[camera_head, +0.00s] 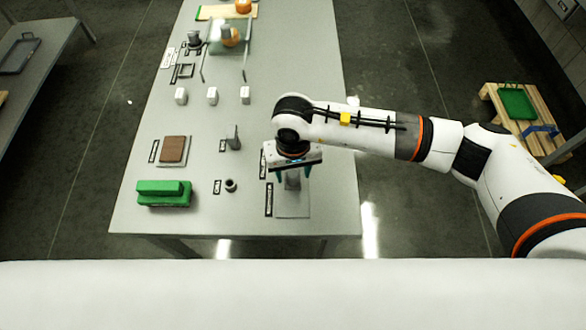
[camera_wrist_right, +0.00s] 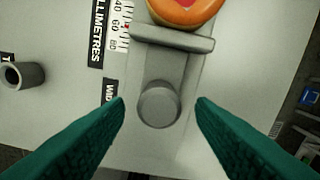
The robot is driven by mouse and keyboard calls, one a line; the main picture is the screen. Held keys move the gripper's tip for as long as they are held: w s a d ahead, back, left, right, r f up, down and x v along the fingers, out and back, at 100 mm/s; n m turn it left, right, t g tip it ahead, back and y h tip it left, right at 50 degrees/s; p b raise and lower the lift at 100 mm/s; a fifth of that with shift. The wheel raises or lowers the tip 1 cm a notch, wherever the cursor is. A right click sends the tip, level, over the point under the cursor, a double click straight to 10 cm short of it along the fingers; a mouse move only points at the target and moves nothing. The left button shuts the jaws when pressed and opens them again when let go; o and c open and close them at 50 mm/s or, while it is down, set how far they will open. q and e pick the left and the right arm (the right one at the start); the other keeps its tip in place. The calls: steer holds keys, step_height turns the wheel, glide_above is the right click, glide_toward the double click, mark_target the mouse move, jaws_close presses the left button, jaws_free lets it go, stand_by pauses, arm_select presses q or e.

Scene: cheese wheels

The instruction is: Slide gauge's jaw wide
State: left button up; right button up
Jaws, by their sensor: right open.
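The gauge's grey base (camera_head: 293,207) lies near the table's front right corner, partly hidden under my right arm. In the wrist view its grey jaw bar (camera_wrist_right: 172,37) crosses the rail, with a round grey knob (camera_wrist_right: 158,104) on the near side. An orange cheese wheel (camera_wrist_right: 186,10) with a red label sits just beyond the bar, cut off by the frame. A millimetre scale (camera_wrist_right: 117,28) runs to the left. My right gripper (camera_head: 291,172) is open and empty over the gauge; its teal fingers stand on either side of the knob, apart from it. My left gripper is out of view.
On the table left of the gauge are a short dark tube (camera_head: 230,186), a grey upright block (camera_head: 233,137), a brown block (camera_head: 173,149) and green blocks (camera_head: 163,193). Several white blocks stand farther back. A wooden pallet (camera_head: 545,128) is at right.

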steer(key=shift+f, duration=1.05)
jaws_close()
steer(key=shift+s+f+b, duration=0.1)
steer(key=shift+s+b, duration=0.5)
steer(key=shift+s, duration=0.75)
jaws_free()
steer(key=shift+s, duration=0.15)
